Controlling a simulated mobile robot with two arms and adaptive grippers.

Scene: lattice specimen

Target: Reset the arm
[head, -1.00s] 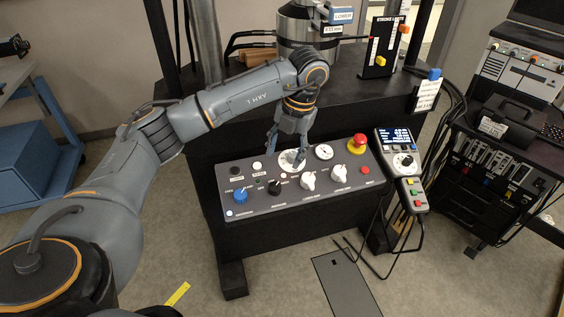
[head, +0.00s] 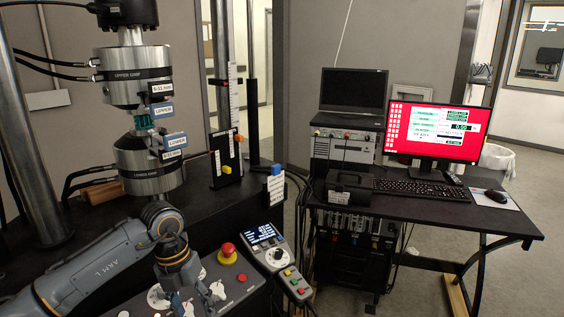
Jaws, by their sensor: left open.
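My left arm comes in from the lower left in the head view. Its gripper (head: 181,300) is open and points down over the control panel (head: 240,294) at the front of the testing machine. White knobs stand on the panel on both sides of the gripper, and a red emergency button (head: 228,254) is to its right. Whether the fingers touch a knob cannot be told. The machine's upper grip (head: 130,75) and lower grip (head: 150,160) stand behind, with a small teal specimen (head: 144,121) between them. My right gripper is not in view.
A handheld controller (head: 268,246) with a lit display lies right of the panel. A stroke-limit stand (head: 226,165) rises behind it. A desk (head: 480,215) at the right carries a red-screened monitor (head: 433,133), a keyboard (head: 415,188) and a mouse (head: 496,196). Floor is open beyond it.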

